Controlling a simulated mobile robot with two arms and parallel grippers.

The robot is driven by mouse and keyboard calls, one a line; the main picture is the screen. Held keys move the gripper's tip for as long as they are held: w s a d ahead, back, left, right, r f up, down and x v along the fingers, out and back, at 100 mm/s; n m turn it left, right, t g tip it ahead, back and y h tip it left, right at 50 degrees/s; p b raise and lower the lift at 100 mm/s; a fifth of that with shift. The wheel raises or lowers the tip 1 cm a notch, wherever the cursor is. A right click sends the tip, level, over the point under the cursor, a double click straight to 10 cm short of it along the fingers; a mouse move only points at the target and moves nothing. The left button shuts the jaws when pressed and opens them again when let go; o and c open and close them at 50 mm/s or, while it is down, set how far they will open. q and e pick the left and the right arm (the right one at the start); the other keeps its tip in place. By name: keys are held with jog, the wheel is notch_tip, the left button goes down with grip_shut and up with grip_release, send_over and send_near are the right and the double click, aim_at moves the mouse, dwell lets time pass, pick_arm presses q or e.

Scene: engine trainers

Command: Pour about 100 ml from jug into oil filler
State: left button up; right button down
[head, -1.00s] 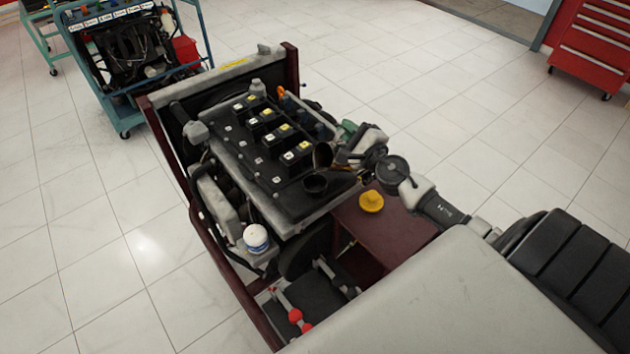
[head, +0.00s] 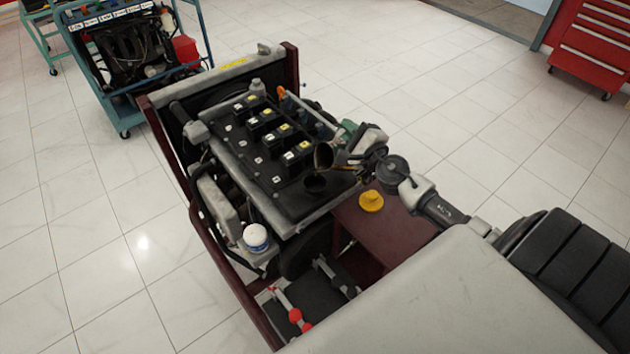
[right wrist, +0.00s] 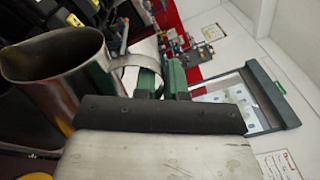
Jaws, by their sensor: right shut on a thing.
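The metal jug (head: 326,156) is held above the engine's top cover, tilted with its mouth towards the dark round oil filler (head: 315,184). No stream of oil can be made out between them. My right gripper (head: 350,154) is shut on the jug's handle; in the right wrist view its green fingers (right wrist: 163,80) close on the handle strap beside the jug (right wrist: 50,70). The jug's contents cannot be seen. A yellow cap (head: 371,201) lies on the dark red stand surface to the right of the filler. My left gripper is not in view.
The engine (head: 262,150) sits in a dark red frame (head: 232,290). A white oil filter (head: 256,238) stands at its near left corner. A second engine on a blue trolley (head: 128,112) is behind left, and a red tool cabinet (head: 590,45) is far right. Tiled floor lies open between.

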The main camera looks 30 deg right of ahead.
jog(key=shift+a+n, duration=0.6)
jog(key=shift+n, duration=0.2)
dwell(2.3)
jog(key=shift+a+r+n+p, duration=0.15)
jog(key=shift+a+n+p, duration=0.25)
jog(key=shift+p, duration=0.25)
dwell(1.0)
jog(key=shift+d+f+m+b, duration=0.45)
jog(key=shift+f+b, duration=0.2)
jog(key=shift+b, duration=0.3)
jog(key=d+m, duration=0.1)
jog(key=m, duration=0.1)
jog(key=d+r+m, duration=0.1)
jog(key=d+m, duration=0.1)
jog(key=shift+m, duration=0.25)
jog(key=shift+r, duration=0.1)
jog(key=shift+a, duration=0.1)
